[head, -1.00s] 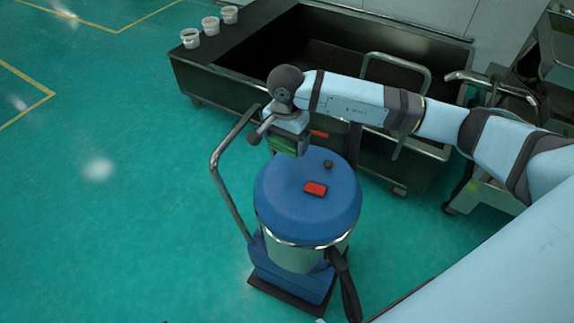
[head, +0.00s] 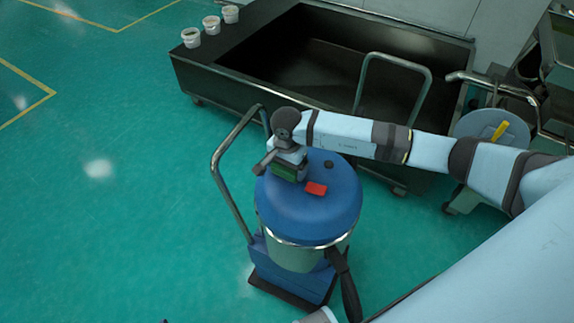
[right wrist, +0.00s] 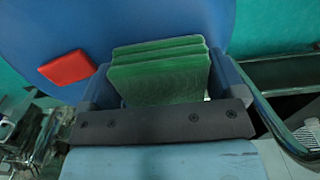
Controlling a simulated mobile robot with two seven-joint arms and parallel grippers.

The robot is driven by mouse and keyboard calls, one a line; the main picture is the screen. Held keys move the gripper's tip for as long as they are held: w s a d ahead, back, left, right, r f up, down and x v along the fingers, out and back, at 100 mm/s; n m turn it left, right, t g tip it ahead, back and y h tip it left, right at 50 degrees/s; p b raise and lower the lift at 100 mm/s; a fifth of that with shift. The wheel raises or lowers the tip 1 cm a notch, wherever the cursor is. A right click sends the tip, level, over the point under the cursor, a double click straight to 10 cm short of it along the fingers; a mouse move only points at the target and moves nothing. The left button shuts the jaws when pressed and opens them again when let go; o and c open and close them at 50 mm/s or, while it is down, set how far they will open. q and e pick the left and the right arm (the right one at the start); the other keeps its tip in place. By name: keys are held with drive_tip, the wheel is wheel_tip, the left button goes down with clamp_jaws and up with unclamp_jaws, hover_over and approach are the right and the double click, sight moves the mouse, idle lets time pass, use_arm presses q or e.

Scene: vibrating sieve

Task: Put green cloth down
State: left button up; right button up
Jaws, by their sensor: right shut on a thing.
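The green cloth (right wrist: 160,75) looks like a folded stack of layers between the fingers of my right gripper (right wrist: 162,90) in the right wrist view. The cloth also shows as a dark green edge in the head view (head: 285,174). My right gripper (head: 288,170) is shut on it, over the back left part of the blue round lid (head: 310,215) of a vacuum-like drum machine. I cannot tell whether the cloth touches the lid.
A dark open trough (head: 320,70) with several white tubs (head: 191,38) stands behind. Green floor at left is clear.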

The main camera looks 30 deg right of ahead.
drive_tip(key=shift+f, duration=0.2)
drive_tip(key=o, duration=0.6)
drive_tip(key=shift+c, duration=0.2)
drive_tip(key=shift+r, duration=0.15)
wheel_tip(320, 180, up, 12)
drive_tip(key=shift+b, duration=0.3)
